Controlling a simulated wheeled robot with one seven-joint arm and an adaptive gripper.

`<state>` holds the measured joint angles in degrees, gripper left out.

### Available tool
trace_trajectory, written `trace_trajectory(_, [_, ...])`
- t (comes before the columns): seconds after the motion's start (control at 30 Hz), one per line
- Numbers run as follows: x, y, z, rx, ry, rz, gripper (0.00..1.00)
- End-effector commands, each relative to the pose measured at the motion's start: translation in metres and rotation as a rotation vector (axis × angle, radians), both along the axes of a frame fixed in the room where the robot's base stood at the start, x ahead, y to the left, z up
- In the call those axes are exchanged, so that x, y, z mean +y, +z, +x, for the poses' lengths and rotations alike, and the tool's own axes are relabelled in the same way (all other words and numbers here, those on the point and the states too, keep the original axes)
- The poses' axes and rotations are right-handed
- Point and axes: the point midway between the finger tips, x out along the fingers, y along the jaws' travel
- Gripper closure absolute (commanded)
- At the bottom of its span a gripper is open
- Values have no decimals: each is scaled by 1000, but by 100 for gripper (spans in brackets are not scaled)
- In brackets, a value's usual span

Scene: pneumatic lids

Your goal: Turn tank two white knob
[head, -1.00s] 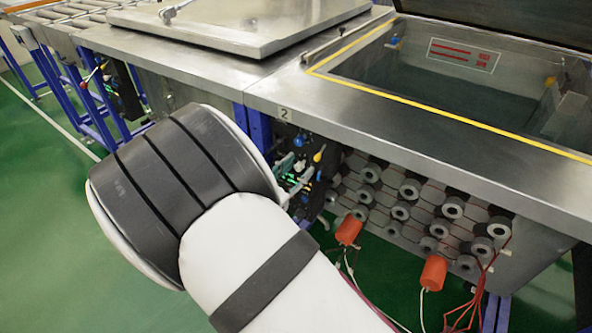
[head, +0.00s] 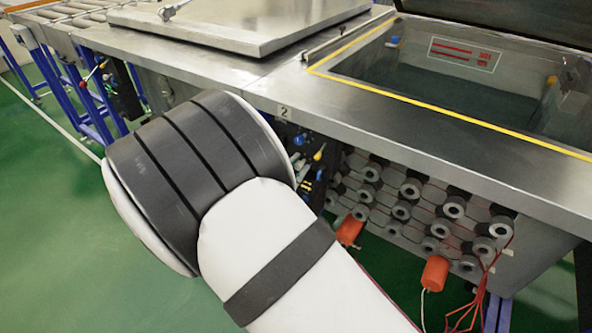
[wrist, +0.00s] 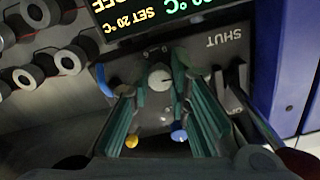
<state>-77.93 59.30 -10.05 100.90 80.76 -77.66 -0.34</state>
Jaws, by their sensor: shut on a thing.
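The white knob (wrist: 160,78) of tank two sits on a dark control panel in the wrist view, below a display with green and yellow text. My gripper (wrist: 161,70) has its green fingers on either side of the knob and is shut on it. The knob carries a dark pointer mark. In the head view, tank two (head: 430,118) bears a "2" label on its front edge. My arm hides the gripper and the white knob there.
Blue and yellow handles (head: 319,153) show beside my arm under the tank edge. A lever stands by the word SHUT (wrist: 224,40) in the wrist view. Rows of round grey-and-black fittings (head: 411,188) and orange plugs (head: 435,272) lie to the right. Green floor is clear at left.

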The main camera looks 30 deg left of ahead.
Motion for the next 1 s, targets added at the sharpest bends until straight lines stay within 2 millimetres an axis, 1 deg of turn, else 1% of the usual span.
trace_trajectory(1.0, [1, -2, 1, -77, -1, 963, 100])
